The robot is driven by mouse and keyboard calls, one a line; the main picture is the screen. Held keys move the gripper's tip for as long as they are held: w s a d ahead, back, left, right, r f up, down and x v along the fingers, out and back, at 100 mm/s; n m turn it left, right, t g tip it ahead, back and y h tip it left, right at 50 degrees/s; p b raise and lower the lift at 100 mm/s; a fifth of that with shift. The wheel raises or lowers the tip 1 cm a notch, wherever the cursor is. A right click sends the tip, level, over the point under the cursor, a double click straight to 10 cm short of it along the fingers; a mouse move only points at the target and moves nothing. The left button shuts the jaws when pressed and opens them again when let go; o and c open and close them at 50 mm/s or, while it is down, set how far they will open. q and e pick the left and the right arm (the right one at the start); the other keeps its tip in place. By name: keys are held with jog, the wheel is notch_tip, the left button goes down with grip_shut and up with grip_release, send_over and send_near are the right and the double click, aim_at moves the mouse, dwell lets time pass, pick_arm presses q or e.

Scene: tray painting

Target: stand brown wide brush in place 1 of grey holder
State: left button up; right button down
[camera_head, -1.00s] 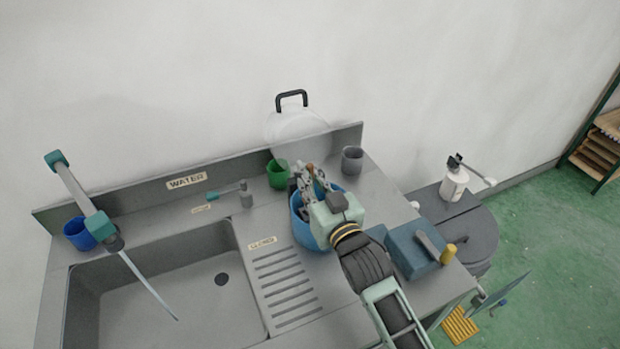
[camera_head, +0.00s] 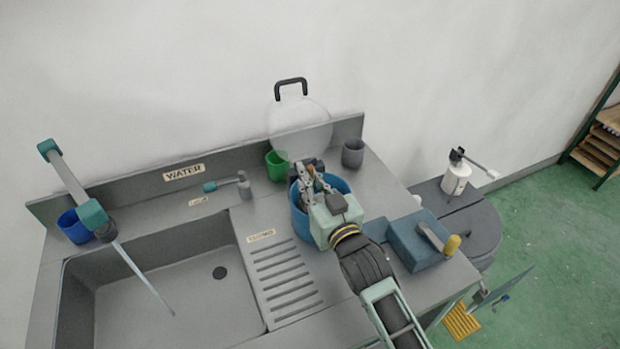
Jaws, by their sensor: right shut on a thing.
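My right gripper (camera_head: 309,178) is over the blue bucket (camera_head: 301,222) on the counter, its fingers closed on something. A small brown tip, likely the brown wide brush (camera_head: 310,168), shows between the fingers; most of it is hidden by the gripper. The grey holder (camera_head: 353,153) is a grey cup standing at the back right of the counter, to the right of the gripper and apart from it. Its inside looks dark, and I cannot make out a brush in it. My left gripper is not in view.
A green cup (camera_head: 277,165) stands just left of the gripper, and a blue cup (camera_head: 74,227) at the far left. A sink (camera_head: 165,290) with a faucet fills the left. A blue box (camera_head: 415,243) with a yellow-ended tool stands at the right edge. The back wall limits room behind.

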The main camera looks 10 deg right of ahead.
aim_at(310, 167)
jog(key=c, duration=1.7)
grip_release()
jog(key=shift+o, duration=0.6)
jog(key=o, duration=0.4)
notch_tip(310, 167, up, 6)
jog(key=p, duration=0.6)
jog(key=shift+s+f, duration=0.1)
jog(key=shift+s, duration=0.05)
